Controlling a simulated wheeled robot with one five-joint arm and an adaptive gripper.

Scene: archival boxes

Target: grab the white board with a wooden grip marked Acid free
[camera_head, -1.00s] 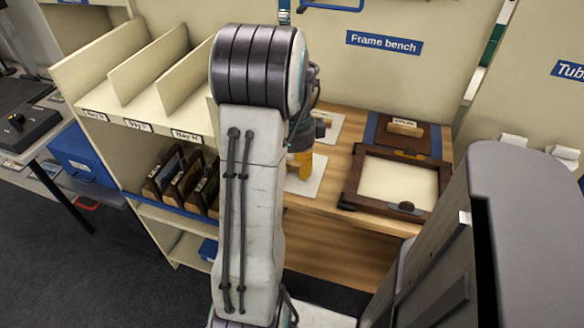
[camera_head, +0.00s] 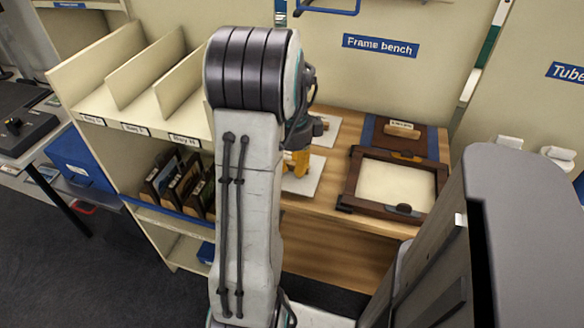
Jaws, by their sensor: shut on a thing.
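Two white boards lie on the wooden bench top behind my arm. The nearer white board (camera_head: 309,186) is partly hidden by my arm and gripper. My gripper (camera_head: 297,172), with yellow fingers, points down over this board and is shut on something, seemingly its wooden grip. The grip itself is hidden, and no Acid free label can be read. The farther white board (camera_head: 327,132) lies behind my gripper, with a brownish piece at its left partly hidden by the arm.
A dark wooden frame (camera_head: 351,181) with a cream panel lies right of the boards. Behind it is a brown board with a labelled wooden grip (camera_head: 402,130). A cream shelf unit (camera_head: 168,229) with dark upright folders stands left. A blue box (camera_head: 80,160) is farther left.

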